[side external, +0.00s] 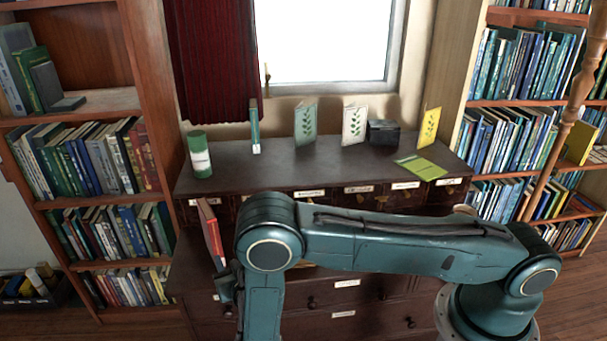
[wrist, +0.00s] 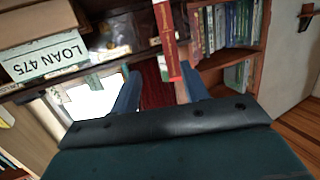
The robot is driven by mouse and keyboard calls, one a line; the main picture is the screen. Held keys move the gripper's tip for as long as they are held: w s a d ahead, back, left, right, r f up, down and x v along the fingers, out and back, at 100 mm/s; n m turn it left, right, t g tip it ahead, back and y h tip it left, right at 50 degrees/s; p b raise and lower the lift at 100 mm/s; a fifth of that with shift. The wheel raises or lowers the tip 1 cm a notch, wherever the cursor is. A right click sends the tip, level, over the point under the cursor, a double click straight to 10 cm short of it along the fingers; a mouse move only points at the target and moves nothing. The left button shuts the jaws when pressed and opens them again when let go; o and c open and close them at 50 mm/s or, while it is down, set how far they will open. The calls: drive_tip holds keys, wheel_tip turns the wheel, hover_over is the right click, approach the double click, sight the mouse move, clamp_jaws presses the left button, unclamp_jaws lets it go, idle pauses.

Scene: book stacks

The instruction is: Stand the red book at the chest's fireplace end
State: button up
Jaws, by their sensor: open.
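The red book (side external: 211,234) is upright and tilted in front of the left end of the dark wooden chest (side external: 330,170). I cannot tell what it rests on. My gripper (side external: 227,288) is just below the book, partly hidden by my arm. In the wrist view, my open gripper (wrist: 160,75) has its fingers spread, and the red book's narrow spine (wrist: 167,40) shows ahead, its near end close to the right finger. I cannot tell if they touch. No fireplace is in view.
On the chest top stand a green canister (side external: 199,155), a thin green book (side external: 254,127), leaf-patterned books (side external: 306,124) and a dark box (side external: 383,132). A yellow-green book (side external: 420,168) lies flat at right. The front middle of the top is clear. Bookcases flank the chest.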

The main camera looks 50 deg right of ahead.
drive_tip(key=s+d+r+m+g, duration=0.2)
drive_tip(key=s+d+r+g, duration=0.2)
drive_tip(key=d+r, duration=0.45)
drive_tip(key=s+d+r+m+g, duration=0.1)
drive_tip(key=s+d+r+g, duration=0.3)
drive_tip(key=r, duration=0.7)
drive_tip(key=s+r+n+y, duration=0.3)
drive_tip(key=s+r+n, duration=0.1)
drive_tip(key=s, duration=0.8)
drive_tip(key=s+r+n+y, duration=0.4)
drive_tip(key=s+r, duration=0.2)
drive_tip(key=s, duration=0.6)
drive_tip(key=shift+s+d+g, duration=0.15)
drive_tip(key=shift+s+g, duration=0.25)
